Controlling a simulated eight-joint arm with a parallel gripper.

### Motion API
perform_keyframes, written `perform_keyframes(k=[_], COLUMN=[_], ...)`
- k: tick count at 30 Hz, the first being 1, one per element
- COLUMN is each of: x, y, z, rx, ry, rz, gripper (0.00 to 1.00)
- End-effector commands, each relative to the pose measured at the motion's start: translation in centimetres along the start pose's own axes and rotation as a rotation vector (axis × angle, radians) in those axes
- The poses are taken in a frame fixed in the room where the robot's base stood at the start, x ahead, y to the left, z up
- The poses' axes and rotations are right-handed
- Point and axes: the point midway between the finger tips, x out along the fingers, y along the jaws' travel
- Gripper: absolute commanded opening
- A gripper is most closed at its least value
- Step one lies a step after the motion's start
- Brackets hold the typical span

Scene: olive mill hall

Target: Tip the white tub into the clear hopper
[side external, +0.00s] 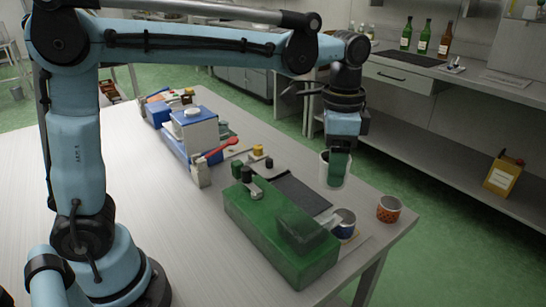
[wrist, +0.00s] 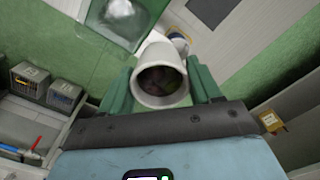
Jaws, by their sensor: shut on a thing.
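The white tub (side external: 324,172) is between the green fingers of my gripper (side external: 337,167), near the table's far right edge in the side view. In the wrist view the tub (wrist: 160,97) shows its round mouth, with a dark, unclear inside. My gripper (wrist: 161,88) is shut on it, one finger on each side. The tub looks about upright; whether it touches the table I cannot tell. The clear hopper (side external: 301,228) sits on the green machine (side external: 258,238), nearer the side camera than the tub. In the wrist view the hopper (wrist: 125,14) is at the top, with something whitish in it.
A blue-and-white cup (side external: 343,223) and an orange patterned cup (side external: 389,209) stand by the machine's right end. A dark flat mat (side external: 301,193) lies behind the machine. A blue-and-white device (side external: 193,132) and a red-handled item (side external: 213,151) are further left. The table's left front is clear.

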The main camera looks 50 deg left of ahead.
Motion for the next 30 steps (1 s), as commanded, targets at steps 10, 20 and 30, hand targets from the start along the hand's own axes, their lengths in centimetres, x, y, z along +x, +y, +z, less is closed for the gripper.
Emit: perform_keyframes(k=[10, 20, 30], x=[0.0, 0.0, 0.0], y=[5.8, 10.8, 13.5], z=[-2.1, -3.1, -3.4], rx=[0.483, 0.899, 1.129], ry=[0.001, 0.001, 0.001], rz=[0.000, 0.000, 0.001], gripper=[0.30, 0.30, 0.30])
